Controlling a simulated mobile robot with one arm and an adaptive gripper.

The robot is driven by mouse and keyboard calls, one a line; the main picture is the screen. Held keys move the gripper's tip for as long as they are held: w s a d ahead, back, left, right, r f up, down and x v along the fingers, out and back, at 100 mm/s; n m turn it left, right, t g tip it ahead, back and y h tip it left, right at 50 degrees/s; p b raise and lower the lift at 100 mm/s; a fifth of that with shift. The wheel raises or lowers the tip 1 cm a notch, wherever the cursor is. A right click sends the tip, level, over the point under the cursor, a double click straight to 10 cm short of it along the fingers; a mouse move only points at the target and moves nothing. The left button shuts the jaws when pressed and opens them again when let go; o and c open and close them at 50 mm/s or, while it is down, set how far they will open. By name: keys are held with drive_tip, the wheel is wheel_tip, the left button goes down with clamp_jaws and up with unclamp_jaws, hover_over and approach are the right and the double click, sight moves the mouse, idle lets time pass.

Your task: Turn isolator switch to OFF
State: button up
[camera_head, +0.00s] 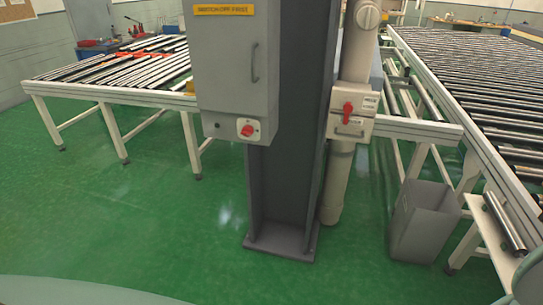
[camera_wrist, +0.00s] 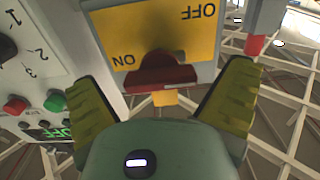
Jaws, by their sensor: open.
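In the wrist view an isolator switch has a dark red handle (camera_wrist: 160,72) on a yellow plate (camera_wrist: 190,35). The plate reads OFF at upper right and ON at left, both upside down. The handle lies roughly crosswise, its left end near ON. My gripper (camera_wrist: 164,76) is open, one finger on each side of the handle; I see no clear contact. The head view does not show my gripper. It shows a red handle (camera_head: 348,112) on a pale box and a red knob (camera_head: 247,130) on a grey cabinet; I cannot tell whether either is this switch.
Left in the wrist view is a pale panel (camera_wrist: 20,75) with numbers, red and green buttons and a green display. The head view shows a dark column (camera_head: 285,150), roller conveyors (camera_head: 130,65) on both sides and a grey bin (camera_head: 424,220). Green floor at left is clear.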

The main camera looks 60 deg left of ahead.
drive_tip(key=v, duration=1.1)
drive_tip(key=shift+s+a, duration=0.2)
drive_tip(key=shift+a, duration=0.15)
